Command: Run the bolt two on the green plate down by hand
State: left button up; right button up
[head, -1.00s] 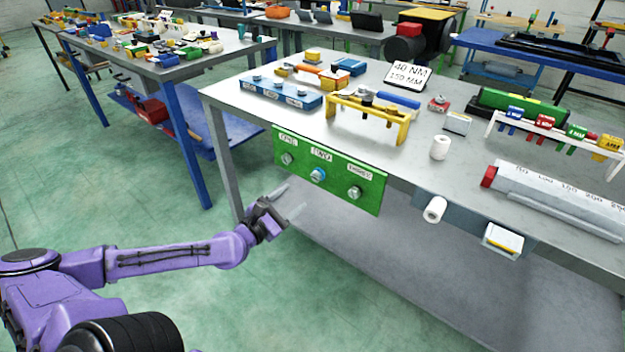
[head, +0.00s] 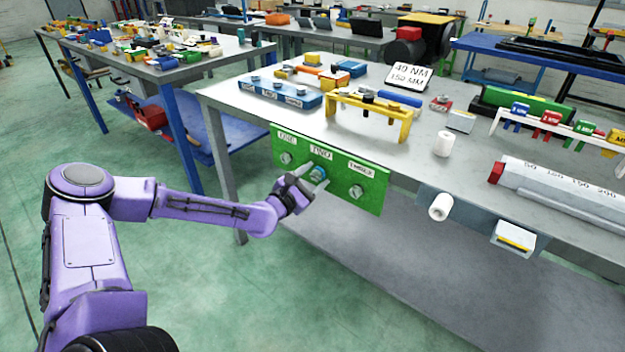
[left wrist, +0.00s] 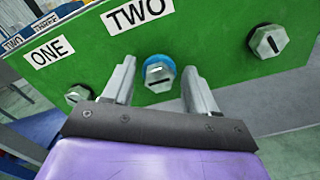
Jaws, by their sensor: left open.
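The green plate (head: 336,197) hangs on the front edge of the grey table, with labels ONE, TWO and THREE above three bolts. Bolt two (head: 319,173) is a silver hex head with a blue ring behind it; it also shows in the left wrist view (left wrist: 158,75). My left gripper (head: 307,181) is at bolt two. In the left wrist view its fingers (left wrist: 161,82) are open, one to each side of the bolt head, with gaps showing. Bolt one (head: 285,158) and bolt three (head: 355,191) sit to either side. My right gripper is not in view.
On the table above are a blue block (head: 280,93) with bolts and a yellow rack (head: 368,108). A white roll (head: 440,207) and a small white box (head: 514,238) are on the table's front, right of the plate.

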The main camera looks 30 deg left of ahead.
pick_arm(q)
jog(key=c, duration=1.1)
jog(key=shift+o, duration=0.2)
jog(key=shift+m, duration=0.3)
